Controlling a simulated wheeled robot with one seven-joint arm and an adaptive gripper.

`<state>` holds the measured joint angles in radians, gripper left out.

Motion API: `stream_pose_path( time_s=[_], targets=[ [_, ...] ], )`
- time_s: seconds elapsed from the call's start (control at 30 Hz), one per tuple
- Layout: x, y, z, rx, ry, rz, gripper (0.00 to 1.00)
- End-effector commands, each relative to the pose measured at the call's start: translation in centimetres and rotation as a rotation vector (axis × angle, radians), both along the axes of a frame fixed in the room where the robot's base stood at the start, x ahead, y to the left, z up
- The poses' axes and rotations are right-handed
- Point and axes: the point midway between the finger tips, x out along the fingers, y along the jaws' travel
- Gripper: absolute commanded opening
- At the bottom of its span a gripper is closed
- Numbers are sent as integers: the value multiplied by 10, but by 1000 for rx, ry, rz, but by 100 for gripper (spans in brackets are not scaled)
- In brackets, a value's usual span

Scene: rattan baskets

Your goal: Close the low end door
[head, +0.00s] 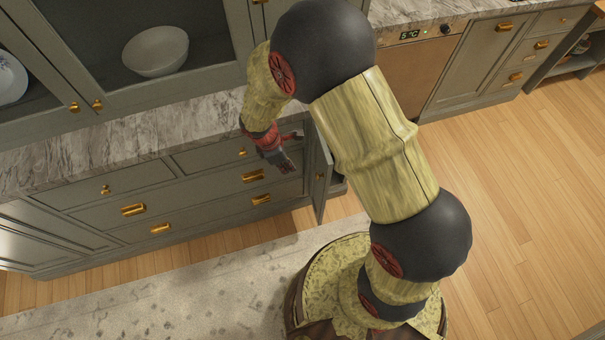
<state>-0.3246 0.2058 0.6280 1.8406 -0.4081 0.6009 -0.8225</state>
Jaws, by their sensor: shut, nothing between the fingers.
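The low end door (320,180) is a narrow grey-green cabinet door at the right end of the low drawer cabinet. My gripper (287,166) is red and dark grey, shut and empty. It shows just left of the door, over the drawer fronts, and a gap shows between its fingertips and the door. My arm hides part of the cabinet opening to the right of the door.
A marble worktop (130,132) runs above the drawers (165,205), which are shut. A glass-fronted cabinet above holds a white bowl (155,52). A pale rug (180,300) lies in front. The wooden floor (530,190) at right is clear.

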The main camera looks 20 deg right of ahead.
Motion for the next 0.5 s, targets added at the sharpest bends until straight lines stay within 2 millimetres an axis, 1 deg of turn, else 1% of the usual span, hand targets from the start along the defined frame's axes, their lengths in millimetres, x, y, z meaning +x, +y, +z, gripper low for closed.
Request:
stream_pose_path(
  time_s=[0.17,0.5],
  targets=[
    [-1,-5,-19,-1,5,2,0],
    [-3,-21,-83,-1,4,0,0]
  ],
)
